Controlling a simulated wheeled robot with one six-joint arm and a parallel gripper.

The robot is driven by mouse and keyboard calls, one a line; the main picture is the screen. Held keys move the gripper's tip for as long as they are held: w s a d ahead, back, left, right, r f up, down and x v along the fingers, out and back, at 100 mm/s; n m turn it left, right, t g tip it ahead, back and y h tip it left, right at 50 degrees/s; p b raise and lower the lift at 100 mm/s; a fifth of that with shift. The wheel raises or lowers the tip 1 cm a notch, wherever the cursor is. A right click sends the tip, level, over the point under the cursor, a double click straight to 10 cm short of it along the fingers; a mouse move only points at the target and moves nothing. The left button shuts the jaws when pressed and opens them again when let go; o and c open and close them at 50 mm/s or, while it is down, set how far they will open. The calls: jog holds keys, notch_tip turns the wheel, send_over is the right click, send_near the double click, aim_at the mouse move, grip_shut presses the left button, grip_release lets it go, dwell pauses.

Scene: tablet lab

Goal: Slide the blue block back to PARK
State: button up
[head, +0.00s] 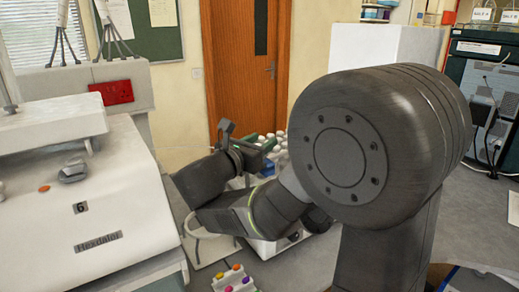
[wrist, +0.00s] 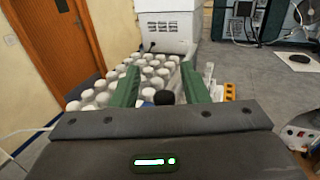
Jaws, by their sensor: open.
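My gripper (wrist: 160,82) is open, with its two green fingers apart, one on each side of the wrist view. A small patch of blue (wrist: 148,93), perhaps part of the blue block, shows low between the fingers. A black rounded knob (wrist: 164,97) stands beside it, also between the fingers. I cannot tell whether either finger touches them. In the head view my gripper (head: 262,150) is beyond my arm, above a white machine, and a bit of blue (head: 268,170) shows beneath it. Most of the blue is hidden. I see no PARK mark.
Several white-capped bottles (wrist: 98,88) stand close around and beyond the fingers. A yellow-orange rack (wrist: 229,91) is to their right. In the head view a large white instrument (head: 110,200) stands at left, and a small box with coloured buttons (head: 233,279) lies at the front.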

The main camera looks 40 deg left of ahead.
notch_tip(320, 180, up, 8)
jog(key=shift+r, duration=0.1)
dwell(0.4)
notch_tip(320, 180, down, 10)
jog(key=w, duration=0.1)
jog(key=w+d, duration=0.1)
jog(key=w, duration=0.1)
jog(key=shift+w, duration=0.2)
dwell(0.5)
